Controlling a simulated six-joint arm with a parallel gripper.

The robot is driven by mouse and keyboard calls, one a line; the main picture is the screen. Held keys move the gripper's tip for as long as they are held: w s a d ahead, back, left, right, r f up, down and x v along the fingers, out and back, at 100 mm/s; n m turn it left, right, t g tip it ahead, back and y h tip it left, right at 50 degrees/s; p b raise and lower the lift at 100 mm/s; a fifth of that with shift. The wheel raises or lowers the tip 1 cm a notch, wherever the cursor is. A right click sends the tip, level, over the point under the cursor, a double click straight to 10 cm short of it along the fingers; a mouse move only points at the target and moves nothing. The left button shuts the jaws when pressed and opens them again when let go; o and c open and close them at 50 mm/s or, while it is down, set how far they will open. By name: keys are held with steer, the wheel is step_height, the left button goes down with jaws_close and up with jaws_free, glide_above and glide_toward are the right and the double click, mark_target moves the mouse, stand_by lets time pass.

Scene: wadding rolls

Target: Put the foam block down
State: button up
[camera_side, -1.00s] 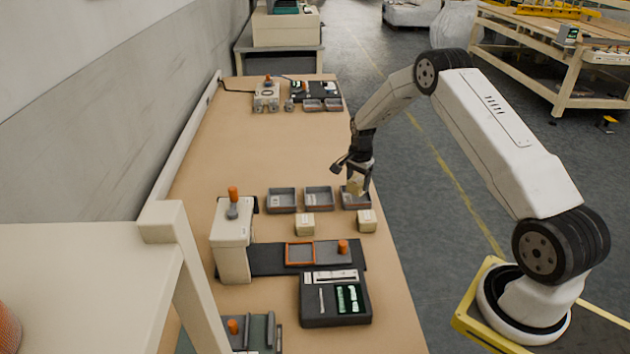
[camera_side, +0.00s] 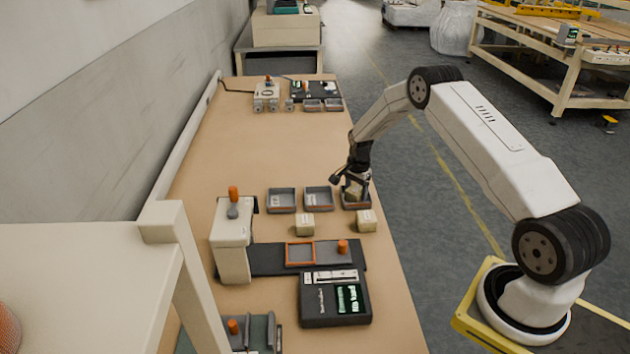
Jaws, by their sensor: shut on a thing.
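My gripper (camera_side: 354,189) is shut on a small beige foam block (camera_side: 354,190). It is low, at the rightmost of three grey trays (camera_side: 356,203) in a row on the brown bench. The block is partly hidden by the fingers, and I cannot tell whether it touches the tray floor. Two similar beige blocks stand on the bench in front of the trays, one at the middle (camera_side: 305,224) and one at the right (camera_side: 367,221).
The left tray (camera_side: 281,201) and middle tray (camera_side: 318,199) look empty. A beige machine with an orange knob (camera_side: 232,240) stands at the left. A dark plate with an orange frame (camera_side: 300,253) and a device with a lit display (camera_side: 335,299) lie nearer.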

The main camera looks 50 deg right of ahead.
mark_target(355, 191)
steer(key=o, duration=1.1)
steer(key=shift+r, duration=0.1)
step_height(355, 191, up, 12)
stand_by(0.4)
steer(key=s+a+r+n, duration=0.2)
steer(key=a+n, duration=0.1)
steer(key=a, duration=0.3)
steer(key=s+a+r+n+t, duration=0.1)
steer(key=s+a+r+n, duration=0.15)
steer(key=a, duration=0.25)
steer(key=s+a+r+n, duration=0.2)
steer(key=s+a+n, duration=0.15)
steer(key=a, duration=0.25)
steer(key=s+a+n, duration=0.3)
steer(key=s, duration=0.1)
steer(key=s+a+n+t, duration=0.1)
steer(key=s+a+n, duration=0.2)
steer(key=s, duration=0.1)
steer(key=s+a+n, duration=0.3)
steer(key=s, duration=0.1)
steer(key=shift+s+a+r+t, duration=0.1)
steer(key=shift+s+a+t, duration=0.15)
steer(key=shift+s+t, duration=0.1)
